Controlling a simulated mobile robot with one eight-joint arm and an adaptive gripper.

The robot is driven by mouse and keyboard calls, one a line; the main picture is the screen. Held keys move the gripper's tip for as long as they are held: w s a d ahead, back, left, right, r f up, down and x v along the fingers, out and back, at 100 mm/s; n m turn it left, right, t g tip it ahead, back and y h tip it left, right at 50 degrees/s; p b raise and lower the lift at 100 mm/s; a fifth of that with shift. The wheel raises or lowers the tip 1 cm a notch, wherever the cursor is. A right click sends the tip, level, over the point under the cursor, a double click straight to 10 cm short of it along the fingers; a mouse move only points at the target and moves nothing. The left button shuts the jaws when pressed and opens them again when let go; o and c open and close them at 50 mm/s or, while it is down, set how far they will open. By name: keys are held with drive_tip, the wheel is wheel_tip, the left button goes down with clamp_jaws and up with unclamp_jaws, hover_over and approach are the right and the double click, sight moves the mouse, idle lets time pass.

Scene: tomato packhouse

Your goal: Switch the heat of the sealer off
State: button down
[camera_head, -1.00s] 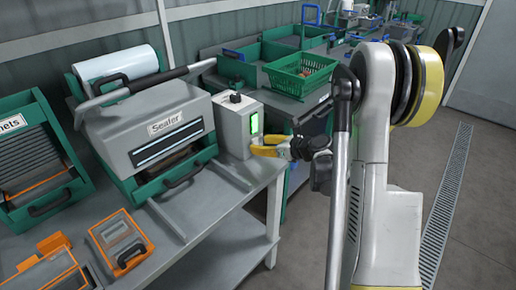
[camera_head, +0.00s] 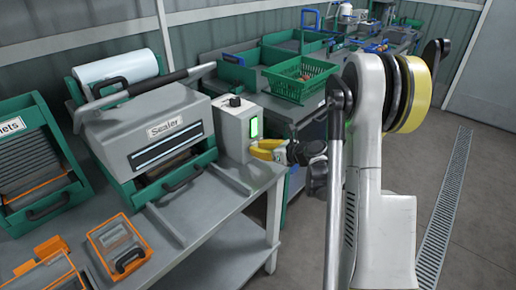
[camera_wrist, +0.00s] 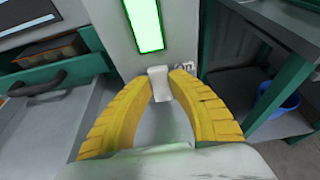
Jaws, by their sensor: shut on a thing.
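The grey sealer (camera_head: 150,137) stands on the bench at the left, labelled "Sealer". Its control box (camera_head: 232,132) is to its right, with a black knob (camera_head: 235,101) on top and a lit green panel (camera_head: 254,127) on the side. The panel fills the top of the wrist view (camera_wrist: 145,24). Below it, a small pale switch lever (camera_wrist: 159,84) sits between the yellow fingers of my gripper (camera_wrist: 170,77). The fingers are shut on it. Lettering beside it is partly hidden by the right finger. In the head view my gripper (camera_head: 262,151) is at the box's lower right side.
A green basket (camera_head: 300,78) and green trays stand on a bench behind. Orange boxes (camera_head: 118,246) lie on the front bench, and a roll of film (camera_head: 115,68) is behind the sealer. The floor at the right is clear, with a drain grate (camera_head: 444,210).

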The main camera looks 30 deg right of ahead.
sight(253, 124)
drive_tip(key=t, duration=0.1)
drive_tip(key=t+y, duration=0.1)
drive_tip(key=t, duration=0.1)
drive_tip(key=shift+s+f+t, duration=0.15)
drive_tip(key=shift+f+t, duration=0.15)
drive_tip(key=shift+f, duration=0.1)
drive_tip(key=c, duration=1.2)
unclamp_jaws()
wheel_tip(253, 124, up, 10)
